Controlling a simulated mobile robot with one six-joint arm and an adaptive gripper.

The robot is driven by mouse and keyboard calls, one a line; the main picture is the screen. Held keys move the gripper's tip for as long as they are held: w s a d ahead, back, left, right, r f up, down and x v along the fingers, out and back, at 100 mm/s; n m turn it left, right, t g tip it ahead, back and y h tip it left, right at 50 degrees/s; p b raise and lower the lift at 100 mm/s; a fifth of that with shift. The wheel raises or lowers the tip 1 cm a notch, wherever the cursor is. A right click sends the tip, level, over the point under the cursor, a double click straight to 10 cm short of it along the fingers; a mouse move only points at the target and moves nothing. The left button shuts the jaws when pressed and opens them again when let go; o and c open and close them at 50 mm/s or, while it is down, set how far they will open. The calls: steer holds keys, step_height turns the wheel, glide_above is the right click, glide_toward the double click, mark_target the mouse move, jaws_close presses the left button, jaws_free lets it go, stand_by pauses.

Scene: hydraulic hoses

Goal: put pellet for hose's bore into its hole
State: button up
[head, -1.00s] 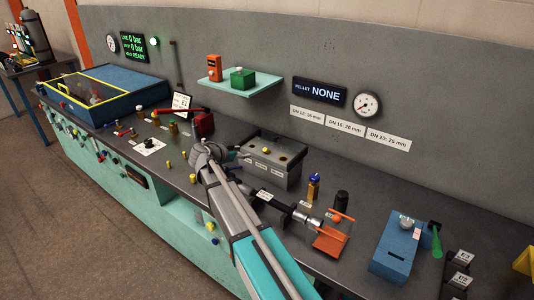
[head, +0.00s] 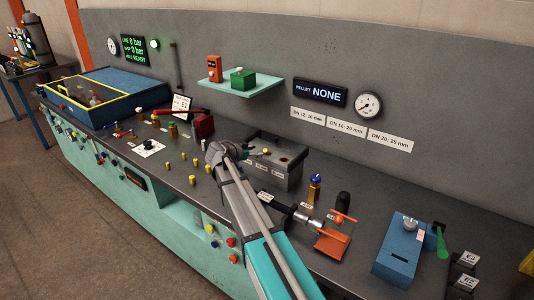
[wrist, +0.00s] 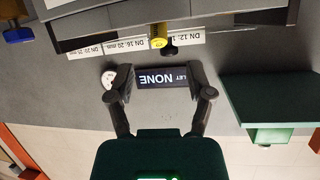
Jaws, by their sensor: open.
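My gripper (wrist: 160,72) is open and empty, its two dark fingers spread wide in the wrist view. The grey box with holes in its top (head: 287,183) stands on the bench; my wrist is at its left end in the head view. A small yellow pellet (head: 266,152) is at the box top. In the wrist view the yellow pellet (wrist: 159,32) is in line with the gap between the fingers, apart from both fingertips. The hose (head: 279,208) lies in front of the box, partly hidden by my arm. Its bore is not visible.
The pellet display (head: 320,92) reads NONE. Labels with bore sizes (head: 347,129) are on the back wall. An orange stand (head: 332,241) and a blue box (head: 398,250) stand to the right. A shelf (head: 240,90) juts from the wall above.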

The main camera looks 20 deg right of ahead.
mark_target(265, 150)
steer(key=shift+b+x, duration=0.85)
steer(key=shift+x, duration=1.7)
steer(key=c, duration=0.8)
steer(key=shift+c, duration=0.2)
steer(key=shift+r, duration=0.15)
step_height(265, 150, up, 3)
steer(key=p, duration=0.2)
steer(key=shift+f+p, duration=0.2)
steer(key=shift+p, duration=0.2)
steer(key=s+a+r+p, duration=0.8)
steer(key=s+r+p, duration=0.2)
steer(key=s, duration=0.1)
steer(key=shift+a, duration=0.35)
